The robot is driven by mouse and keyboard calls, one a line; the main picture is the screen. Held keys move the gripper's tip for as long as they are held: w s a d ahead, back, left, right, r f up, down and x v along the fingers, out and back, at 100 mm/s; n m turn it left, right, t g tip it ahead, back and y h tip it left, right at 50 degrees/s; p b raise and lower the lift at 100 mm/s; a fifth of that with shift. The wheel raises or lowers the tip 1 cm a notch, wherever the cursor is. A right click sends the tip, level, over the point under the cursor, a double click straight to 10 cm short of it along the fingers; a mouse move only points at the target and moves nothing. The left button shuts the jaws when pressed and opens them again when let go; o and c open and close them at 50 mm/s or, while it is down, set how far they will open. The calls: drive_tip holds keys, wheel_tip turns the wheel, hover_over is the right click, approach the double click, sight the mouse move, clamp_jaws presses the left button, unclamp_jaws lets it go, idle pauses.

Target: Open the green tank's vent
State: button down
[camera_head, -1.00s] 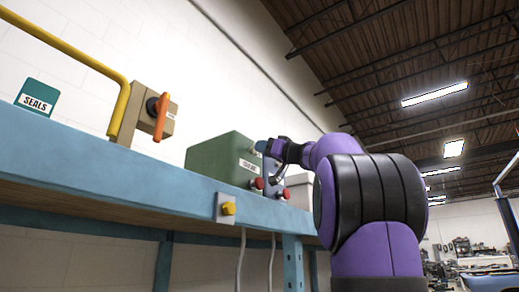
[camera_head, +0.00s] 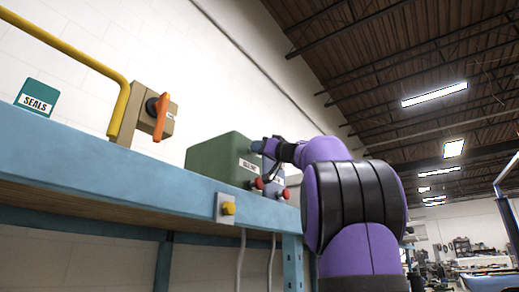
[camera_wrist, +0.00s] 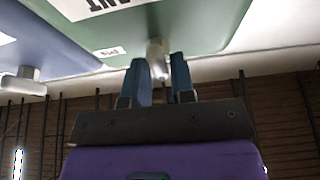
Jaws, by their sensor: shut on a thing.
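The green tank (camera_head: 212,160) stands on the blue bench with a white label on its front. In the wrist view the green tank (camera_wrist: 215,32) fills the top, with a large label ending in "ANT" and a small white label, both upside down. A pale metal fitting (camera_wrist: 155,48), which looks like the vent, sticks out of it. My gripper (camera_wrist: 161,72) has its two blue fingers on either side of the fitting's end, shut on it. In the head view my gripper (camera_head: 259,147) is at the tank's right front, and the fitting is hidden there.
A blue tank (camera_wrist: 45,45) with its own grey fitting (camera_wrist: 20,83) is close beside the green one. Red knobs (camera_head: 257,183) show low by the tanks.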

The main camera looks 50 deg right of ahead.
drive_tip(key=shift+m, duration=0.5)
drive_tip(key=shift+m+g+h, duration=0.9)
drive_tip(key=shift+m+h, duration=0.3)
drive_tip(key=shift+m, duration=2.35)
drive_tip(key=shift+m+g+h, duration=0.9)
drive_tip(key=shift+m+h, duration=0.3)
drive_tip(key=shift+m, duration=2.3)
drive_tip(key=shift+m+g+h, duration=0.9)
drive_tip(key=shift+m+h, duration=0.3)
drive_tip(key=shift+m, duration=2.35)
drive_tip(key=c, duration=1.1)
unclamp_jaws()
